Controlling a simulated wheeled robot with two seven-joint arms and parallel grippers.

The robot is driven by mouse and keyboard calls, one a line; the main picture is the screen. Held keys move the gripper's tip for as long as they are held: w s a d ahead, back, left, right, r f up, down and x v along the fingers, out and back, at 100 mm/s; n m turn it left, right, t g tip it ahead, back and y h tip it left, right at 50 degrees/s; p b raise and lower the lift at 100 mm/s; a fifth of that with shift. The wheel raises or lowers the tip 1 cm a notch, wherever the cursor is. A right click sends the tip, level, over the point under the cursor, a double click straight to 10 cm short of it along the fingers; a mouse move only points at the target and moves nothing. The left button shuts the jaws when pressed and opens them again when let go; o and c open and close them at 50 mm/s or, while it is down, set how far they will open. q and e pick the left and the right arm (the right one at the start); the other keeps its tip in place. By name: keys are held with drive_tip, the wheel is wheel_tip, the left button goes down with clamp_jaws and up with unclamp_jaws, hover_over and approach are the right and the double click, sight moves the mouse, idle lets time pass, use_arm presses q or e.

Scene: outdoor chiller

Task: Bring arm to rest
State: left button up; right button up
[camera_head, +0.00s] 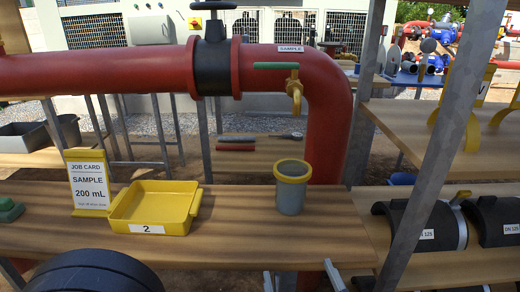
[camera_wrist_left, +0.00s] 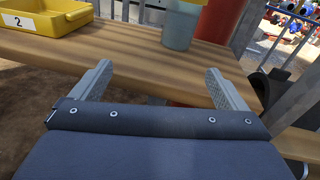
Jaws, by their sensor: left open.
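My left gripper (camera_head: 300,279) shows only by its fingertips at the bottom edge of the head view, just in front of the wooden bench (camera_head: 240,239). In the left wrist view the left gripper (camera_wrist_left: 160,78) has its fingers wide apart with nothing between them. It is below and in front of the bench edge. A grey cup with a yellow rim (camera_head: 291,190) stands upright on the bench beyond the gripper, under the tap; it also shows in the left wrist view (camera_wrist_left: 180,27). My right gripper is not in view.
A yellow tray marked 2 (camera_head: 155,207) and a job card reading "SAMPLE 200 mL" (camera_head: 88,181) stand on the bench. A grey post (camera_head: 440,145) and black pipe shells (camera_head: 412,222) are at right.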

use_arm(q)
drive_tip(key=a+f+n+g+y, duration=0.25)
drive_tip(key=a+n+g, duration=0.35)
drive_tip(key=a, duration=0.6)
drive_tip(key=a+f+n+g+y, duration=0.1)
drive_tip(key=a+f+n+g, duration=0.2)
drive_tip(key=a+n+g, duration=0.55)
drive_tip(key=s+a+f+n+h, duration=0.3)
drive_tip(key=s+a+n+h, duration=0.45)
drive_tip(key=s+n, duration=0.35)
wheel_tip(320, 180, up, 35)
drive_tip(key=n+t+h+p, duration=0.2)
drive_tip(key=n+p, duration=0.7)
drive_tip(key=p, duration=2.3)
drive_tip(key=shift+w+f+t, duration=0.15)
drive_tip(key=shift+t, duration=0.4)
drive_tip(key=shift+c, duration=0.3)
